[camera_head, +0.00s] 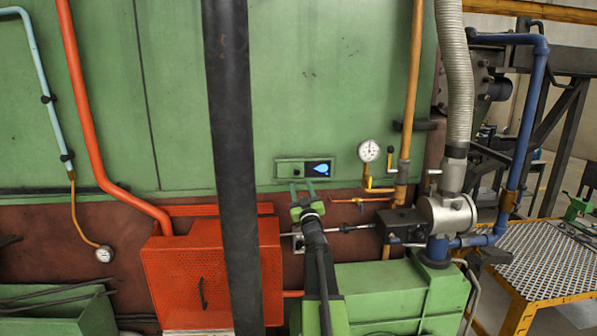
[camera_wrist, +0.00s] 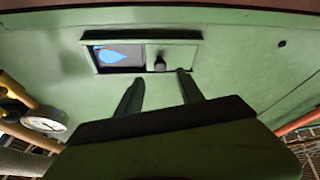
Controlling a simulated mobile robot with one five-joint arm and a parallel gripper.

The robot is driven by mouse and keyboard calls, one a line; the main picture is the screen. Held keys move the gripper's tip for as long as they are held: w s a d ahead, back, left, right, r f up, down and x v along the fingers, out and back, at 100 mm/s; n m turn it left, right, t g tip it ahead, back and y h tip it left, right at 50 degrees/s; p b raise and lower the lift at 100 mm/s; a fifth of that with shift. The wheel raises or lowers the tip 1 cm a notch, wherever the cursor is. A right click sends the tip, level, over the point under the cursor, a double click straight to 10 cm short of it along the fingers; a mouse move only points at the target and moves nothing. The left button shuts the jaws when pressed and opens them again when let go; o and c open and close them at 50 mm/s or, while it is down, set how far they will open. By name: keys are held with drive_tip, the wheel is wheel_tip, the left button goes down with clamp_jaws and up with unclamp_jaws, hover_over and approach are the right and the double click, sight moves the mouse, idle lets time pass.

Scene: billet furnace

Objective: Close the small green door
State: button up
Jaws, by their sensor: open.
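The small green door (camera_head: 287,169) is a flat panel with a black knob, set in a green frame on the large green wall. It covers the left part of the opening in the head view. The right part is uncovered and shows a blue flame shape (camera_head: 320,169) on black. In the wrist view, the door (camera_wrist: 180,54) is on the right and the flame (camera_wrist: 118,53) on the left. My gripper (camera_head: 301,185) is open and empty just below the frame. In the wrist view, the knob (camera_wrist: 160,64) lines up between my gripper's fingertips (camera_wrist: 160,76); the exact gap is unclear.
A round gauge (camera_head: 369,151) and a yellow pipe (camera_head: 409,100) stand right of the frame. A red perforated box (camera_head: 190,275) is at lower left. An orange-handled valve (camera_head: 360,200) sits low right of my gripper. The wall around the frame is mostly flat.

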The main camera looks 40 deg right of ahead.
sight(297, 173)
drive_tip(key=p+x, duration=0.1)
drive_tip(key=x, duration=0.5)
drive_tip(key=shift+w+d+p, duration=0.1)
drive_tip(key=shift+w+p, duration=0.05)
drive_tip(key=shift+p, duration=0.15)
clamp_jaws()
idle(1.0)
